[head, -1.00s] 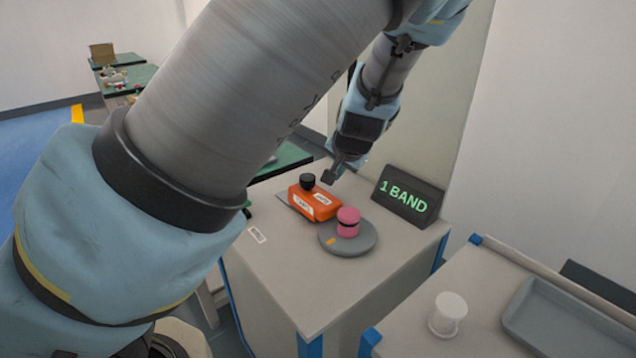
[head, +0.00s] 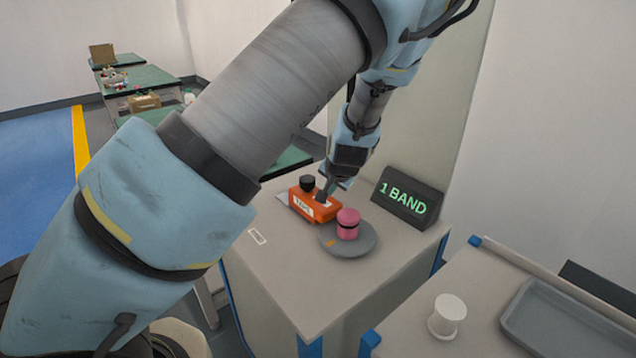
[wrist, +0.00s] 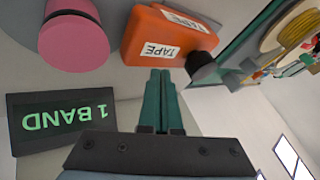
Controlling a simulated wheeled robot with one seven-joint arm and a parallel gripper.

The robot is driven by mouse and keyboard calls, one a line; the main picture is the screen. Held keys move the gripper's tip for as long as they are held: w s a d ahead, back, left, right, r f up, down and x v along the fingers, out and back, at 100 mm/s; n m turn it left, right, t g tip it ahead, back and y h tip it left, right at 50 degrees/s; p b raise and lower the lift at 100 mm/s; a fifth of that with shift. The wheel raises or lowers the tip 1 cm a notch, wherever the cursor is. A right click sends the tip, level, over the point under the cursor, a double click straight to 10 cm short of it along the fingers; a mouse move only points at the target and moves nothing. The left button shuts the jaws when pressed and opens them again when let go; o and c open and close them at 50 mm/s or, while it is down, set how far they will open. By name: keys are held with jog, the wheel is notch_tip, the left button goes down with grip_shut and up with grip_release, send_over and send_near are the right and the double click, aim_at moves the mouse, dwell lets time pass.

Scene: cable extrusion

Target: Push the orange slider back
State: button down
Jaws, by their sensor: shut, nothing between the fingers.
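The orange slider (head: 303,205), a block with white TAPE labels and a black knob (head: 307,184), sits on a grey plate on the light-topped stand. It also shows in the wrist view (wrist: 152,32), upper middle. My gripper (head: 322,198) is shut and empty, its fingers pointing down at the right rear part of the slider. In the wrist view the dark green fingertips (wrist: 160,72) end right at the slider's edge; I cannot tell whether they touch it. The fingers hide part of the slider in the head view.
A pink cylinder with a black band (head: 347,218) stands on a round grey disc (head: 358,247) beside the slider. A black sign reading 1 BAND (head: 408,198) stands behind. A side table holds a white spool (head: 447,316) and a grey tray (head: 560,322).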

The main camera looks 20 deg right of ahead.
aim_at(305, 177)
jog(key=shift+w+a+f+p, duration=0.1)
jog(key=shift+w+a+p, duration=0.15)
jog(key=shift+w, duration=0.4)
jog(key=shift+w+a+f+p, duration=0.15)
jog(key=shift+w+a, duration=0.2)
jog(key=shift+w, duration=0.35)
jog(key=shift+w+a+f+p, duration=0.1)
jog(key=shift+w+a+p, duration=0.15)
jog(key=shift+w, duration=0.4)
jog(key=w, duration=0.1)
jog(key=w+a+b, duration=0.1)
jog(key=w, duration=0.1)
jog(key=w+b, duration=0.1)
jog(key=w, duration=0.1)
jog(key=shift+w+a, duration=0.2)
jog(key=shift+a, duration=0.1)
jog(key=shift+w+a+r, duration=0.1)
jog(key=shift+w+a, duration=0.05)
jog(key=shift+w, duration=0.3)
